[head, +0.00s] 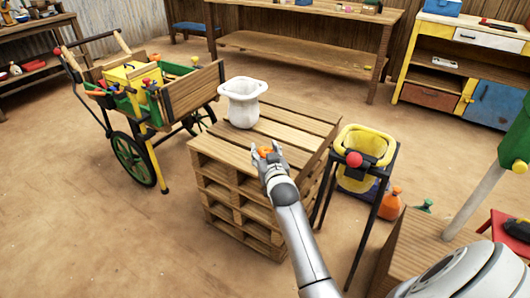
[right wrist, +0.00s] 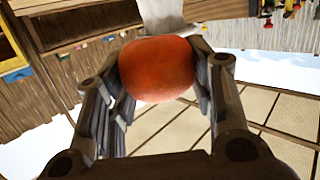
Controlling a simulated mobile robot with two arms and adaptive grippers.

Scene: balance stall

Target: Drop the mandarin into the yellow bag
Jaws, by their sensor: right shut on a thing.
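The orange mandarin (right wrist: 157,70) is between the fingers of my right gripper in the right wrist view. In the head view my right gripper (head: 266,153) is over the front part of the wooden pallet stack, and a bit of the mandarin (head: 264,150) shows between its fingers. The gripper is shut on the mandarin. The yellow bag (head: 354,178) hangs open in a dark stand to the right of the pallets, apart from the gripper. A red ball (head: 354,159) shows at the front of its rim. My left gripper is not in view.
A white vase-like pot (head: 241,104) stands on the pallet stack (head: 285,124), behind the gripper. A loaded cart (head: 190,92) stands at the left. A wooden box (head: 405,243) is at front right.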

